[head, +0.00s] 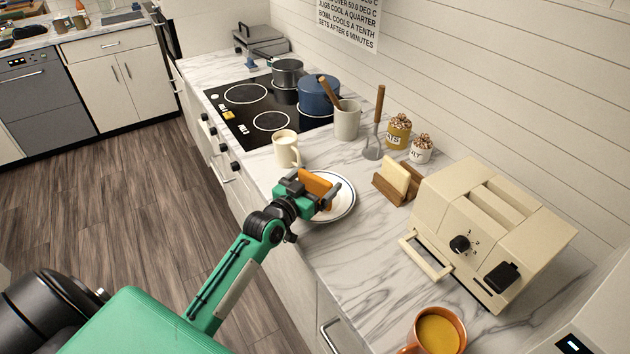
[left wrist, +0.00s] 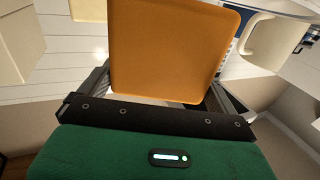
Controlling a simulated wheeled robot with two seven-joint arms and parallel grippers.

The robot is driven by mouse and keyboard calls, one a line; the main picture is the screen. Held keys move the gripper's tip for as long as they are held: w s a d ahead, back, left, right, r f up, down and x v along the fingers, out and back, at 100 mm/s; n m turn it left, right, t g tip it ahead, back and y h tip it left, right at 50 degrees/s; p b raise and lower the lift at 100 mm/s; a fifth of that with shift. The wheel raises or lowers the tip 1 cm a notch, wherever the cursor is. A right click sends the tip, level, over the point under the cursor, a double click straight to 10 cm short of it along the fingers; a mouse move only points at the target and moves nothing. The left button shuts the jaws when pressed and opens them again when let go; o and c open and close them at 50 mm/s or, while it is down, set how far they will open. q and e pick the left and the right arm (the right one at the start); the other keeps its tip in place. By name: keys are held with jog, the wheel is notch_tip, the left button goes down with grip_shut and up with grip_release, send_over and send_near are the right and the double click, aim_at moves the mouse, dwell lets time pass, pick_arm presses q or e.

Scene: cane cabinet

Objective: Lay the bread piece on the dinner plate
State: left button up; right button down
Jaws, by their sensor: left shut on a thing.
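The bread piece (head: 315,187) is an orange-brown slice held in my left gripper (head: 312,190). In the left wrist view the bread piece (left wrist: 170,50) fills the middle, with the gripper's fingers on either side of it. The dinner plate (head: 345,207) is white with a dark rim line and lies on the marble counter. In the head view the gripper and bread overlap the plate's left part and hide some of it. I cannot tell whether the bread touches the plate. My right gripper is not in view.
A cream mug (head: 286,149) stands just behind the plate. A wooden holder with a pale slice (head: 395,180) and a cream toaster (head: 490,230) stand to the right. An orange mug (head: 437,332) is at the front. The stove (head: 262,108) with pots lies behind.

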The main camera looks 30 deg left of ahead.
pick_arm(q)
jog(key=shift+f+b, duration=0.35)
jog(key=shift+f, duration=0.25)
jog(key=o, duration=0.6)
jog(key=shift+r, duration=0.25)
jog(key=s+a+b, duration=0.1)
jog(key=s+b, duration=0.1)
jog(key=s, duration=1)
jog(key=shift+a+r, duration=0.3)
jog(key=shift+r, duration=0.1)
jog(key=shift+f, duration=0.1)
